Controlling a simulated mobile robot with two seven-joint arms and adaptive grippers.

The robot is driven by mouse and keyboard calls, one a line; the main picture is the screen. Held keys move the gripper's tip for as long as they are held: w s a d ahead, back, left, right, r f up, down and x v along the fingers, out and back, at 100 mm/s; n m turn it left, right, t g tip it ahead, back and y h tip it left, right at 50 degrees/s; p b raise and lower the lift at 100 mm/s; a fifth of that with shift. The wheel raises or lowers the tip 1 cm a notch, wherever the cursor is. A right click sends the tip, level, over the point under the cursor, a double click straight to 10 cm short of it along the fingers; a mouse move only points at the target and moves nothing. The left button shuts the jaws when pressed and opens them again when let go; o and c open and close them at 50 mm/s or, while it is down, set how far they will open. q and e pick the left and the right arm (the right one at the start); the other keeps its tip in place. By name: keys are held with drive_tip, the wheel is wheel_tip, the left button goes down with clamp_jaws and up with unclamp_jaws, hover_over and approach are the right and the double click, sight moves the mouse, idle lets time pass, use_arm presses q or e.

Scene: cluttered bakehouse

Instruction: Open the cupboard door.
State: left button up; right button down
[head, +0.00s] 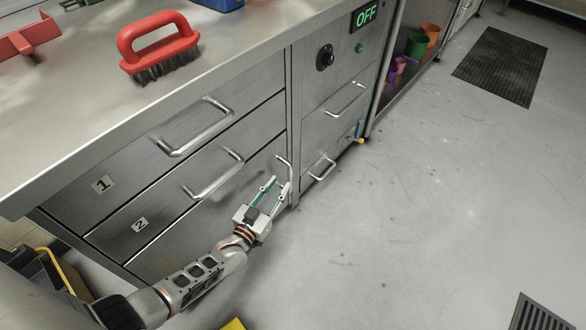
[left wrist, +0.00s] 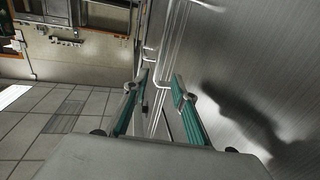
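The cupboard door (head: 200,248) is the steel panel below the drawers marked 1 and 2; it looks shut. Its handle (head: 287,167) is a short metal bar near the door's right edge. My left gripper (head: 279,182) is open, its two green-padded fingers apart just in front of the door near the handle. In the left wrist view the fingers (left wrist: 160,78) point along the steel front, with bright metal bars (left wrist: 168,35) ahead of them. I cannot tell whether a finger touches the handle. My right gripper is not in view.
Drawer handles (head: 213,175) stick out above the door. A red brush (head: 160,47) lies on the steel counter (head: 75,90). A unit with an OFF display (head: 366,14) stands to the right. The grey floor (head: 430,220) in front is mostly clear.

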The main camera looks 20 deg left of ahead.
sight(288, 172)
use_arm(q)
drive_tip(key=w, duration=0.2)
drive_tip(key=w+b, duration=0.1)
drive_tip(key=w, duration=0.1)
drive_tip(key=w+d, duration=0.1)
drive_tip(key=w, duration=0.1)
drive_tip(key=shift+w+f+b, duration=0.15)
drive_tip(key=shift+b, duration=0.25)
drive_tip(key=shift+w+d+r, duration=0.1)
drive_tip(key=shift+w+r, duration=0.15)
drive_tip(key=shift+w, duration=0.25)
clamp_jaws()
